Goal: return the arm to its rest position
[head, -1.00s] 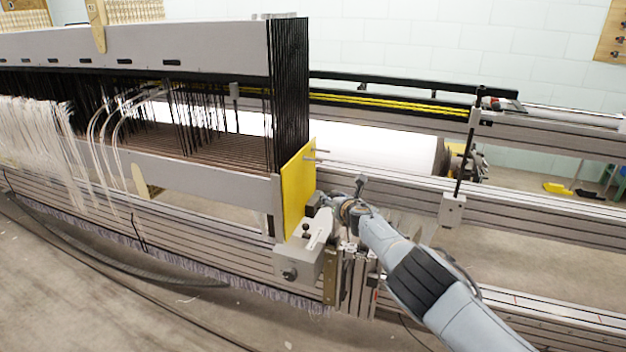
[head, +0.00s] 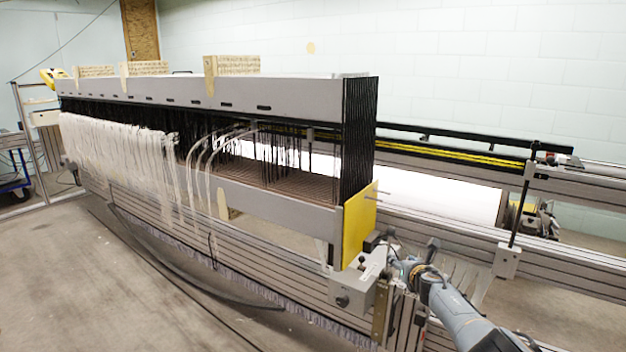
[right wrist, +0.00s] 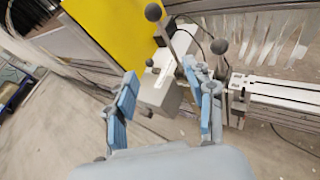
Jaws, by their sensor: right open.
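My right arm, pale blue-grey with dark joints, comes in at the lower right of the head view. Its right gripper (head: 398,264) is small there, beside the yellow end panel (head: 359,226) of the loom and the grey end box (head: 352,292). In the right wrist view, the two blue fingers of this gripper (right wrist: 163,92) are spread apart with nothing between them. The grey box (right wrist: 163,88) and the yellow panel (right wrist: 118,32) show beyond the fingers. Whether the gripper touches the loom I cannot tell. My left gripper is not in view.
The long loom frame (head: 270,211) with white warp threads (head: 130,160) runs to the far left. Ball-ended levers (right wrist: 220,47) stand close to the right gripper. Metal rails (head: 570,262) extend right. The concrete floor (head: 130,300) in front is mostly clear.

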